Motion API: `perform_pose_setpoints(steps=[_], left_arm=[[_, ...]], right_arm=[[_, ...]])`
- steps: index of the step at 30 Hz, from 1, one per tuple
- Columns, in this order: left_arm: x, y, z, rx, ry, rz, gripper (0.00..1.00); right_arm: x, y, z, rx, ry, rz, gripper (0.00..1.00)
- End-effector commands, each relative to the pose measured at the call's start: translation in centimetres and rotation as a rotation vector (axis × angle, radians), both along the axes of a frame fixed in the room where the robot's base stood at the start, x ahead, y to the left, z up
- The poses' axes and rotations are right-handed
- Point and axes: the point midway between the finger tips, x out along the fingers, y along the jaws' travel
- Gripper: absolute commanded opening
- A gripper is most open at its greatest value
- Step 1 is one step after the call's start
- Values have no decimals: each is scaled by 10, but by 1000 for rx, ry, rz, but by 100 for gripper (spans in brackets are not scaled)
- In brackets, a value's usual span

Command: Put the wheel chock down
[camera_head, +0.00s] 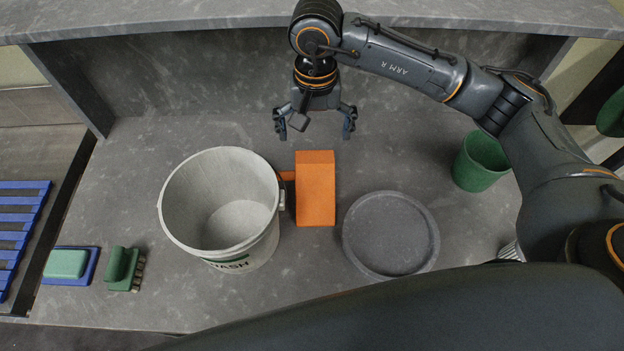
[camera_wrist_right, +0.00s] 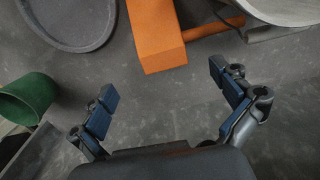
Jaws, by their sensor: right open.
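The orange wheel chock (camera_head: 316,188) rests on the grey counter between the white pail and the round grey tray. It also shows in the right wrist view (camera_wrist_right: 156,36), near the top. An orange piece at its left side reaches toward the pail's handle side. My right gripper (camera_head: 316,128) is open and empty, at the chock's far end and apart from it. In the right wrist view its two blue-padded fingers (camera_wrist_right: 166,106) are spread with bare counter between them. My left gripper is in neither view.
The white pail (camera_head: 177,208) stands left of the chock, its inside empty. The round grey tray (camera_head: 433,236) lies to the right. A green cup (camera_head: 480,163) stands farther right. A green sponge (camera_head: 66,263) and a green brush (camera_head: 121,265) lie at the left. The counter behind the pail is clear.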

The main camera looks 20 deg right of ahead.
Motion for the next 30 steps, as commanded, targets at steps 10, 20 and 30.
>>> perform_pose_setpoints(steps=[10, 20, 30], left_arm=[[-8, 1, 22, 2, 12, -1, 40], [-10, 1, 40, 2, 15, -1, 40], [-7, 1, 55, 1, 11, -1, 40]], right_arm=[[-2, 0, -62, -1, 7, -2, 100], [-4, 0, -89, -2, 9, 0, 100], [-3, 0, -129, 0, 2, 1, 100]])
